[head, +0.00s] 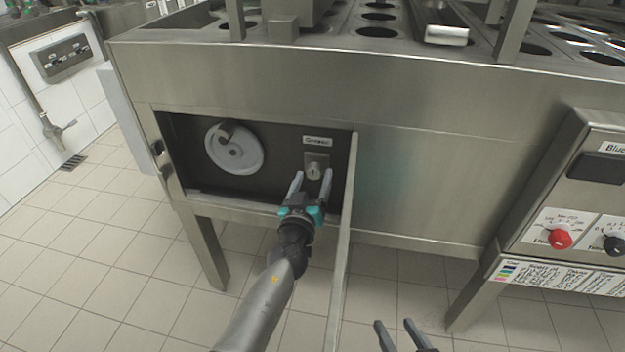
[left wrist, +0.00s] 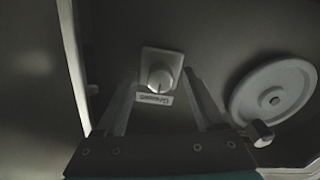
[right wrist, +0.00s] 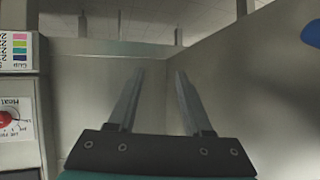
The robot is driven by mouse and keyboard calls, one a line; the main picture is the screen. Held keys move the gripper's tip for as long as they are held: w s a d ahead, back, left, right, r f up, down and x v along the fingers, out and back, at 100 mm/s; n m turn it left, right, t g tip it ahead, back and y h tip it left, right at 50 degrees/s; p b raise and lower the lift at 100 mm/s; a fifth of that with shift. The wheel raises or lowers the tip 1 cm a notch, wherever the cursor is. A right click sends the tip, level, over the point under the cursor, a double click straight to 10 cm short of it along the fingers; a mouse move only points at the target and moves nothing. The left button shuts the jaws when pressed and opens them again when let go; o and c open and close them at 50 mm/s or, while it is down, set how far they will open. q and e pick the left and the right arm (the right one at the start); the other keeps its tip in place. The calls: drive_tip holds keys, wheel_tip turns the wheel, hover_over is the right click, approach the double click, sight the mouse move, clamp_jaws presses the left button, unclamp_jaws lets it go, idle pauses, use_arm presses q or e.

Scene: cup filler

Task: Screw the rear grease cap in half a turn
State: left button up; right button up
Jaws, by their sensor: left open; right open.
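The grease cap (head: 314,170) is a small round metal knob on a square plate, under a small label, inside the dark open compartment of the steel machine. In the left wrist view the cap (left wrist: 161,76) shows between and beyond the fingers, with a slot-like mark on its face. My left gripper (head: 312,182) is open, with its fingertips to either side of the cap and just short of it; I see no contact. My right gripper (head: 393,328) is open and empty, low in front of the machine. Its fingers also show in the right wrist view (right wrist: 155,95).
A grey handwheel (head: 234,148) with a handle sits left of the cap in the compartment. The opened door (head: 342,250) stands edge-on just right of my left gripper. A control box with red (head: 560,239) and black knobs is at the right. The tiled floor below is clear.

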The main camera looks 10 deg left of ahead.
use_arm(q)
clamp_jaws()
idle(0.4)
